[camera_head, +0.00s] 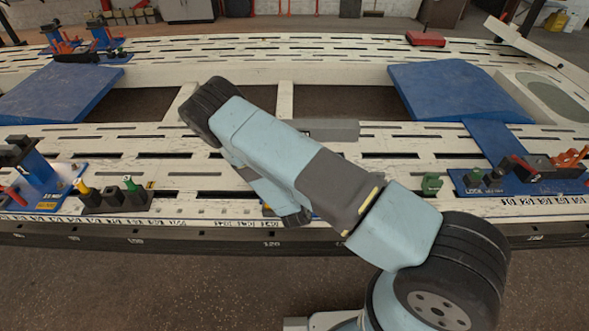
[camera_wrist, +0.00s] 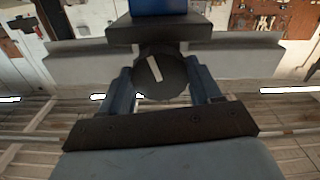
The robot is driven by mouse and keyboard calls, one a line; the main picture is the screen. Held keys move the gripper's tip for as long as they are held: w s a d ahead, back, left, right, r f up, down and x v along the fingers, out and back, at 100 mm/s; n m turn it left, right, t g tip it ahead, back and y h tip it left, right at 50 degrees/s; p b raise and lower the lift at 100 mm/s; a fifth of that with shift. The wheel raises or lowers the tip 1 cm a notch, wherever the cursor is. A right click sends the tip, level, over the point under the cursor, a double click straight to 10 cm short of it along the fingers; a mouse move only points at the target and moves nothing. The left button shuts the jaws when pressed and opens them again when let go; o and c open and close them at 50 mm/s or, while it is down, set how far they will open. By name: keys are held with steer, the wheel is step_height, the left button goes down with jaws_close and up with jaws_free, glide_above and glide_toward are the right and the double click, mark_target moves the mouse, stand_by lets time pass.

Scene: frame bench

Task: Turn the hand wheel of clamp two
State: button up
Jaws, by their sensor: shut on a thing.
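In the wrist view, a dark round hand wheel (camera_wrist: 174,75) with a white mark across its face sits between the two fingers of my gripper (camera_wrist: 162,84). The fingers are closed on its left and right sides. The white mark is tilted a little from upright. Behind the wheel is a dark block (camera_wrist: 160,32) with a blue part (camera_wrist: 159,6) above it. In the head view my arm covers the wheel and my fingers, and no label for clamp two can be read.
In the head view a long pale slotted bench (camera_head: 220,207) crosses the scene. Blue clamp stations stand at the left (camera_head: 40,172) and right (camera_head: 520,178). A black block with yellow and green knobs (camera_head: 115,197) and a small green piece (camera_head: 431,184) are nearer my arm. Blue ramps (camera_head: 455,88) lie behind.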

steer(key=shift+a+m, duration=0.15)
steer(key=shift+m, duration=0.15)
steer(key=o, duration=0.8)
steer(key=shift+o, duration=1.3)
steer(key=s, duration=1.3)
steer(key=shift+s+a, duration=0.2)
steer(key=shift+s, duration=0.2)
steer(key=shift+w, duration=0.1)
